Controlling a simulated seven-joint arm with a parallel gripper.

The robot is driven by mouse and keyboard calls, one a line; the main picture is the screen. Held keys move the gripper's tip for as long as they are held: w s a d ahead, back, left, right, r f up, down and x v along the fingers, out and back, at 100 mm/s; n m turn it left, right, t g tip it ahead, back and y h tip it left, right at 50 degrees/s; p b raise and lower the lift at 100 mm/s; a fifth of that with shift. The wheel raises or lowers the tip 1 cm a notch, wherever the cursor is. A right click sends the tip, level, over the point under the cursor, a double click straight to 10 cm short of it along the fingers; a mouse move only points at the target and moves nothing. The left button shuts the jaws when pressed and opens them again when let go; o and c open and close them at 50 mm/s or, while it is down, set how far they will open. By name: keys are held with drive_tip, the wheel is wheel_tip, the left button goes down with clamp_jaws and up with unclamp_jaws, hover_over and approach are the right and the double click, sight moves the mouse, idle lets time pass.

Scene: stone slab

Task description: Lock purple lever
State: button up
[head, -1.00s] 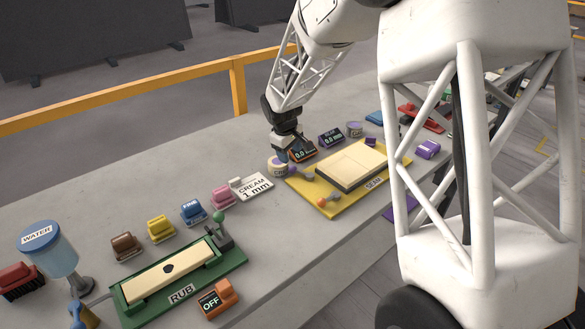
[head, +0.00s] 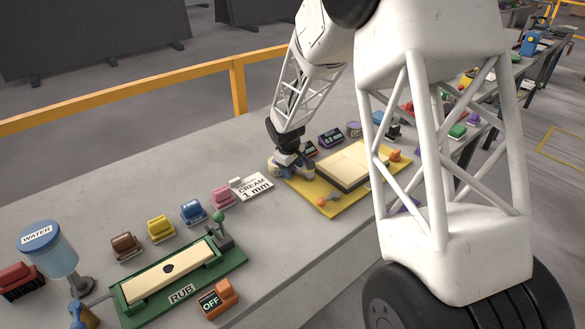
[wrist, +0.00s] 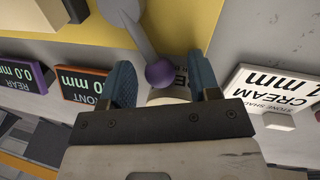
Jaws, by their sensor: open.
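The purple lever shows in the wrist view as a purple ball knob (wrist: 168,74) on a grey arm (wrist: 137,28), which joins the yellow board (wrist: 190,22). My gripper (wrist: 162,64) is open, with a blue finger on each side of the knob; I cannot tell whether either finger touches it. In the head view my gripper (head: 291,165) is low at the left corner of the yellow board (head: 333,209) and hides the purple knob. An orange-knobbed lever (head: 322,202) is at the board's near corner. A pale stone slab (head: 345,164) lies on the board.
A white CREAM 1 mm sign (wrist: 279,92) stands right of my gripper in the wrist view. The FRONT (wrist: 85,83) and REAR (wrist: 20,78) displays are to its left. A green RUB board (head: 181,282) and several coloured blocks are on the grey table (head: 120,195).

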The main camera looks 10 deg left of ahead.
sight(295, 185)
clamp_jaws()
idle(0.3)
drive_tip(key=shift+s, duration=0.15)
drive_tip(key=shift+s+n+y, duration=0.15)
drive_tip(key=shift+s+n, duration=0.3)
drive_tip(key=shift+n, duration=0.5)
drive_tip(key=shift+s+n+y, duration=0.15)
drive_tip(key=shift+s+n, duration=0.3)
drive_tip(key=shift+n, duration=0.5)
drive_tip(key=n, duration=0.1)
drive_tip(key=s+n, duration=0.1)
drive_tip(key=n, duration=0.1)
drive_tip(key=shift+s+d+y, duration=0.1)
drive_tip(key=shift+s+y, duration=0.2)
drive_tip(key=shift+s+d+n+y, duration=0.15)
drive_tip(key=shift+s+d+n, duration=0.15)
drive_tip(key=shift+n, duration=0.55)
drive_tip(key=shift+s+d+n+y, duration=0.2)
drive_tip(key=shift+s+n, duration=0.25)
drive_tip(key=shift+n, duration=0.45)
drive_tip(key=shift+s+d+n+y, duration=0.15)
drive_tip(key=shift+s+d+n, duration=0.15)
drive_tip(key=shift+n, duration=0.55)
drive_tip(key=shift+s, duration=0.1)
unclamp_jaws()
